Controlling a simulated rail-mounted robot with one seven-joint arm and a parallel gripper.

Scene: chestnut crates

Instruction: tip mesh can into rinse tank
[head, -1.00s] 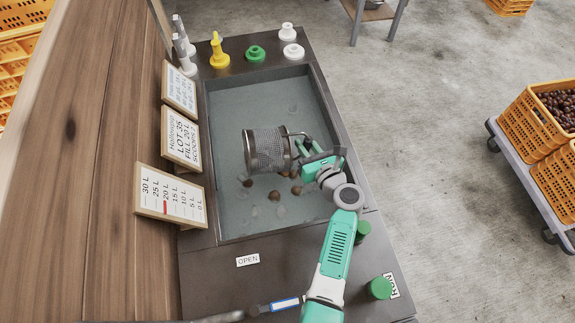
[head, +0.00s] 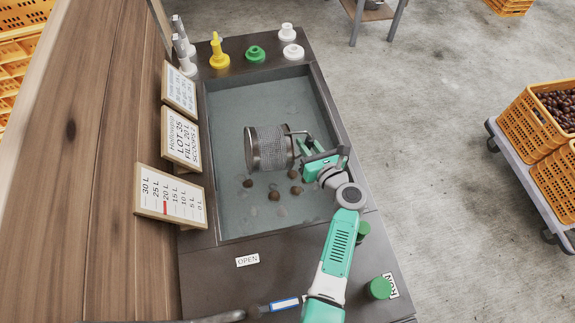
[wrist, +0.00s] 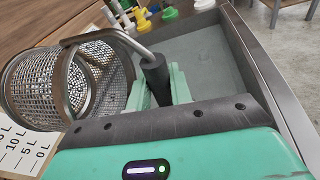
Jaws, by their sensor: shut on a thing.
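The mesh can (head: 269,148) is a metal mesh cylinder with solid rims, lying on its side in the air over the rinse tank. My gripper (head: 309,152) is shut on the can's handle at the tank's right side. In the wrist view the can (wrist: 80,80) is at the left, its mesh wall see-through, with no chestnuts visible inside. The bent metal handle runs to a dark grip (wrist: 155,78) between my gripper's green fingers (wrist: 165,85). The rinse tank (head: 240,105) is a grey rectangular basin with a dark rim. Several brown chestnuts (head: 274,195) are in it below the can.
Signs, one a litre scale (head: 171,196), stand along the tank's left edge. Yellow (head: 218,52), green (head: 255,54) and white (head: 293,51) fittings stand on the far rim. Green knobs (head: 378,288) are at the near right. A cart with orange crates (head: 530,120) stands right, beyond clear floor.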

